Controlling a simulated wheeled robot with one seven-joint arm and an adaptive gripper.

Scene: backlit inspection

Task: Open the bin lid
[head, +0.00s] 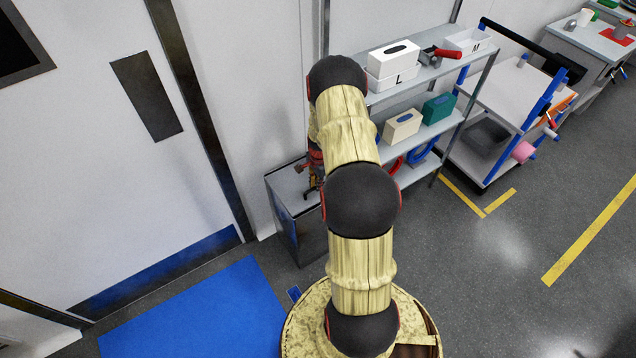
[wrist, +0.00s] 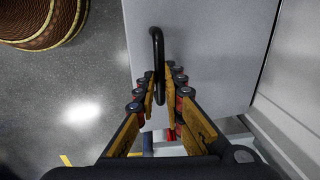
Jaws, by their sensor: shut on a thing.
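The bin (head: 300,238) is a dark grey box against the wall, partly hidden behind my arm. Its lid (head: 287,188) is a pale flat top that looks level and closed. In the wrist view the lid (wrist: 205,40) shows as a light grey panel with a black bar handle (wrist: 157,45). My gripper (wrist: 163,88) has a finger on each side of the handle and is shut on it. In the head view my gripper (head: 312,188) is small and mostly hidden behind my arm, over the lid.
A metal shelf (head: 440,68) with tissue boxes (head: 402,125) stands right of the bin. A door (head: 110,150) and blue mat (head: 200,315) are to the left. A trolley (head: 505,100) stands farther right. Floor at the right is open.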

